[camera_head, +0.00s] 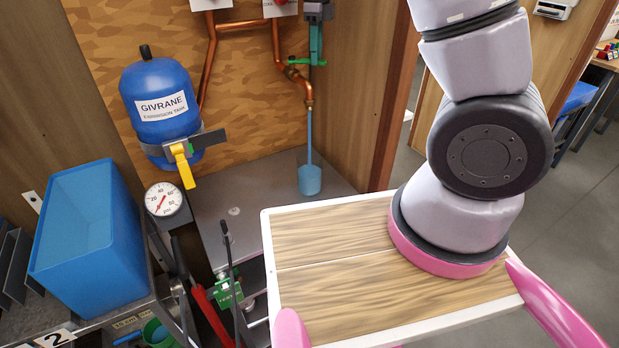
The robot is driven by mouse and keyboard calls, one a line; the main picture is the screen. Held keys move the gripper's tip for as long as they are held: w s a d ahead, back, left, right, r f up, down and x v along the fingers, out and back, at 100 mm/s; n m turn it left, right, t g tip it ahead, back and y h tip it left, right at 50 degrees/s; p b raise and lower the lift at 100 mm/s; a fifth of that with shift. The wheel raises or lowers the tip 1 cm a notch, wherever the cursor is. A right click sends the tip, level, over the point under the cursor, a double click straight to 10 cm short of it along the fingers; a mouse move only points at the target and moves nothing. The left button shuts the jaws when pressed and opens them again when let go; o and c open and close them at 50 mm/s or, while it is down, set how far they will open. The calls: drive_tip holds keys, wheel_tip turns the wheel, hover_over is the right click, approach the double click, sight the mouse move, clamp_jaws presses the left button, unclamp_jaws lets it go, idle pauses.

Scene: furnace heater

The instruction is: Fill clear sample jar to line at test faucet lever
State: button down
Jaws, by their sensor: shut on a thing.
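The test faucet (308,104) is a brass outlet on the copper pipe at the back. A blue stream (310,135) runs from it straight down into the sample jar (310,181). The jar stands upright on the grey bench under the outlet and looks blue with water; its fill line is too small to make out. The green faucet lever (299,62) sits above the outlet. My gripper (316,58) reaches down from the top edge, its teal fingers shut on the lever's right end. Fingers and lever overlap, so the exact grip is partly hidden.
A blue expansion tank (158,100) with a yellow handle (183,165) is on the back panel. A round gauge (163,199) and an open blue bin (85,240) are at left. The grey bench (240,200) is bare around the jar. A wooden side wall (355,95) stands right of the jar.

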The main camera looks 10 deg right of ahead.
drive_tip(key=shift+w+d+n, duration=0.2)
drive_tip(key=shift+w+n, duration=0.35)
drive_tip(key=shift+n, duration=0.45)
drive_tip(key=shift+w+d+n, duration=0.15)
drive_tip(key=shift+w+n, duration=0.4)
drive_tip(key=shift+n, duration=0.45)
drive_tip(key=w+n, duration=0.2)
drive_tip(key=n, duration=0.2)
drive_tip(key=shift+w, duration=0.2)
drive_tip(key=shift+w+a+n, duration=0.1)
drive_tip(key=shift+w+n, duration=0.4)
drive_tip(key=shift+n, duration=0.4)
